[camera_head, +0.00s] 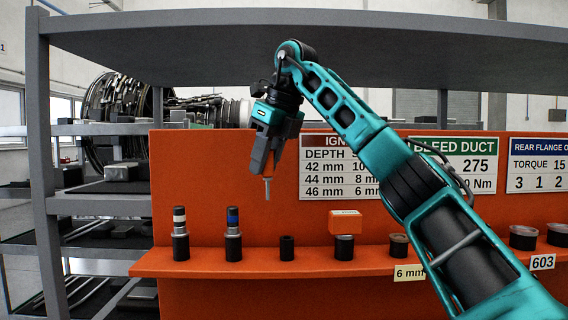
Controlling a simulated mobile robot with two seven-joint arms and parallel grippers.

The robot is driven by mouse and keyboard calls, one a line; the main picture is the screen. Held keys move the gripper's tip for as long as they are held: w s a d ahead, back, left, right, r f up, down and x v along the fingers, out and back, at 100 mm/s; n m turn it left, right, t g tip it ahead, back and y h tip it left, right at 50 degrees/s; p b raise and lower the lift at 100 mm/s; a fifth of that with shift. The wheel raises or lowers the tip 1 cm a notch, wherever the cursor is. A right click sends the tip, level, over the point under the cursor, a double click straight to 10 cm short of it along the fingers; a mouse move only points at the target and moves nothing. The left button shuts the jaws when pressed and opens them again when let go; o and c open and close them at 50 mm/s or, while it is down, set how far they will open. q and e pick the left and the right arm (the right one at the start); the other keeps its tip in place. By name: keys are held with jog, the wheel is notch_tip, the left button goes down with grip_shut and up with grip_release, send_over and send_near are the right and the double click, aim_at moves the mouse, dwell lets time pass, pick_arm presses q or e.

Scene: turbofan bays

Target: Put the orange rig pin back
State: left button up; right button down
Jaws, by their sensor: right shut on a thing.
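My right gripper (266,172) points down in front of the orange back panel and is shut on a slim grey pin (267,188). The pin hangs upright, tip down, well above the shelf. Its upper part is hidden between the fingers, so I cannot see an orange mark on it. Below and slightly right, a short black holder (287,248) stands with nothing showing in it. To its left, a pin with a white band (180,221) and one with a blue band (233,222) stand upright in black holders. My left gripper is not in view.
An orange block (345,222) sits at the top of another black holder (344,248). More round holders (523,237) stand along the orange shelf (205,266) to the right. My right arm covers part of the signs. A grey shelf (220,45) overhangs above.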

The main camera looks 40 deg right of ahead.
jog(key=shift+m, duration=0.6)
jog(key=d, duration=0.1)
jog(key=d+f, duration=0.1)
jog(key=d, duration=0.2)
jog(key=shift+s+d+f, duration=0.15)
jog(key=shift+s+f, duration=0.05)
jog(key=shift+s, duration=0.15)
notch_tip(320, 180, down, 5)
jog(key=b, duration=0.2)
jog(key=shift+f+b, duration=0.15)
jog(key=shift+b, duration=0.15)
jog(key=shift+s+p, duration=0.1)
jog(key=shift+p, duration=0.25)
